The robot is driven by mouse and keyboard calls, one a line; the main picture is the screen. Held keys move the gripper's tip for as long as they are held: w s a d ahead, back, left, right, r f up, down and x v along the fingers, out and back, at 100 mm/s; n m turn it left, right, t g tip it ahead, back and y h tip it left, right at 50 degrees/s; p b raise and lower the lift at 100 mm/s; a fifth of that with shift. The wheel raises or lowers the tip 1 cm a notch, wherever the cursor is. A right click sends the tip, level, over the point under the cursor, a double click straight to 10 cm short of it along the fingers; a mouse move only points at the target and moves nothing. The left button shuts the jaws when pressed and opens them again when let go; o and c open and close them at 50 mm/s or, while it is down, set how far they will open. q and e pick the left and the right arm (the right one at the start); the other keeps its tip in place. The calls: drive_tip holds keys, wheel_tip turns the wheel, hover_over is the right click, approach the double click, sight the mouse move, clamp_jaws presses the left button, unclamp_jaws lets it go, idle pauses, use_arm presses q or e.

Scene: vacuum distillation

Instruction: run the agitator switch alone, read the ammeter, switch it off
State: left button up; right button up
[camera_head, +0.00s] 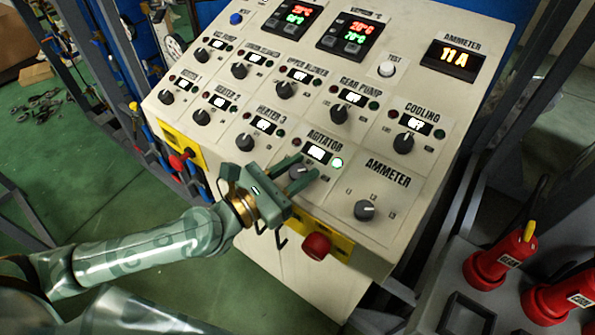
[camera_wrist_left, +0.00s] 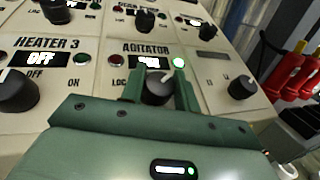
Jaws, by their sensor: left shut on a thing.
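The agitator switch (camera_wrist_left: 157,88) is a black rotary knob under the AGITATOR label on the sloped panel. My left gripper (camera_head: 297,175) is shut on this knob, one finger at each side, as the left wrist view also shows. The green lamp (camera_head: 337,163) right of the agitator display is lit; the display (camera_head: 317,153) glows white but its word is not clearly legible. The ammeter (camera_head: 453,60) at the panel's upper right reads 11 A. The ammeter selector knob (camera_head: 364,210) sits lower right of the gripper. My right gripper is not in view.
The heater 3 knob (camera_head: 245,142) is close left of the gripper. A red emergency button (camera_head: 317,246) juts from the panel's front edge below it. The cooling knob (camera_head: 403,143) is upper right. Red connectors (camera_head: 492,262) stand at the lower right.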

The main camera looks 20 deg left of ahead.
use_arm(q)
drive_tip(key=shift+m+g+h+b, duration=0.65)
drive_tip(key=shift+m+g+h, duration=0.45)
drive_tip(key=shift+m, duration=0.3)
drive_tip(key=o, duration=1)
drive_tip(key=shift+c, duration=0.2)
drive_tip(key=b+v, duration=0.7)
drive_tip(key=v, duration=0.9)
drive_tip(key=shift+a, duration=0.2)
